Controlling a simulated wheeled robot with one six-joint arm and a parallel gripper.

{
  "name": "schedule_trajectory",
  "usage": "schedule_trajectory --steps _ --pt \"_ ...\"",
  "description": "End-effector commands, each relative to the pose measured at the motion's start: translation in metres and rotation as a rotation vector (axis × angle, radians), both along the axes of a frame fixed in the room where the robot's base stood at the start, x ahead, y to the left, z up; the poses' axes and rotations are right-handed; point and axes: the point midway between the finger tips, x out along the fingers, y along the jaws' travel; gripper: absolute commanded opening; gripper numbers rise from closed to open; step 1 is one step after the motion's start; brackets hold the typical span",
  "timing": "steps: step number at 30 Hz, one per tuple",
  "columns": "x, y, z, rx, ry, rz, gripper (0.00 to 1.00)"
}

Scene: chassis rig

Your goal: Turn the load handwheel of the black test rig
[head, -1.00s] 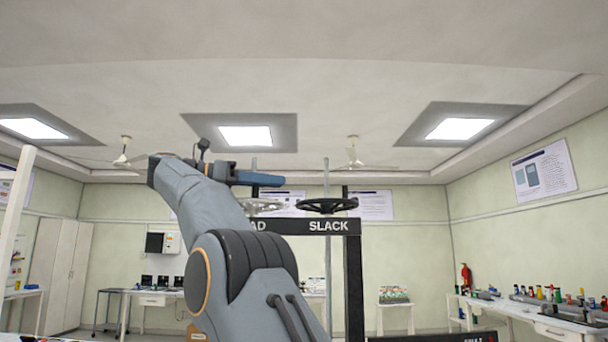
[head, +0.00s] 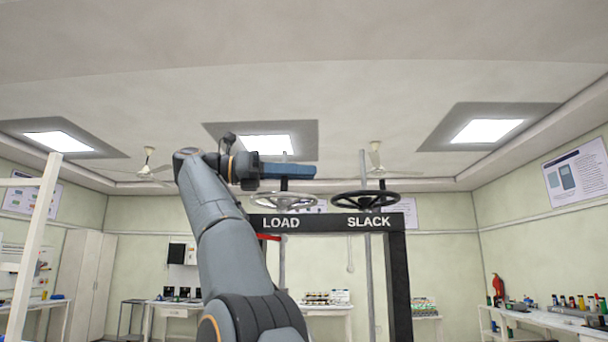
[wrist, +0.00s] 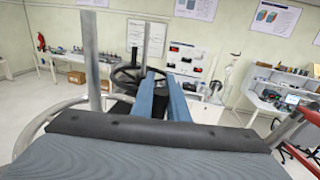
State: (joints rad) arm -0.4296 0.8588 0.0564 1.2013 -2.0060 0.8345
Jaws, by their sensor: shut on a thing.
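The load handwheel (head: 270,201) is a pale grey spoked wheel above the word LOAD on the black test rig (head: 397,265). My gripper (head: 312,171) has blue fingers that lie across the top of this wheel in the head view, with a dark upright piece just below them. In the wrist view my gripper (wrist: 160,82) reaches forward over the wheel, and the pale rim (wrist: 38,122) curves at the lower left. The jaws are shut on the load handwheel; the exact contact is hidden.
A black handwheel (head: 366,199) stands just right, above the word SLACK; it also shows beyond my fingers in the wrist view (wrist: 127,76). Upright metal rods (head: 364,166) rise by the wheels. A white post (head: 33,245) stands at left. Benches line the walls.

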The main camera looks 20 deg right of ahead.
Motion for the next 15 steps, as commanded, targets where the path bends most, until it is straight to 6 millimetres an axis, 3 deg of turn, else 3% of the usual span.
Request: schedule_trajectory --steps 5,6,9,15 --pt "0.0021 0.0027 -0.0060 0.007 0.007 -0.002 0.00" --pt "0.0022 0.0026 -0.0062 0.007 0.007 -0.003 0.19" --pt "0.0018 0.0016 -0.0054 0.006 0.006 -0.003 0.33" --pt "0.0014 -0.0010 -0.0036 0.005 0.004 -0.006 0.33"
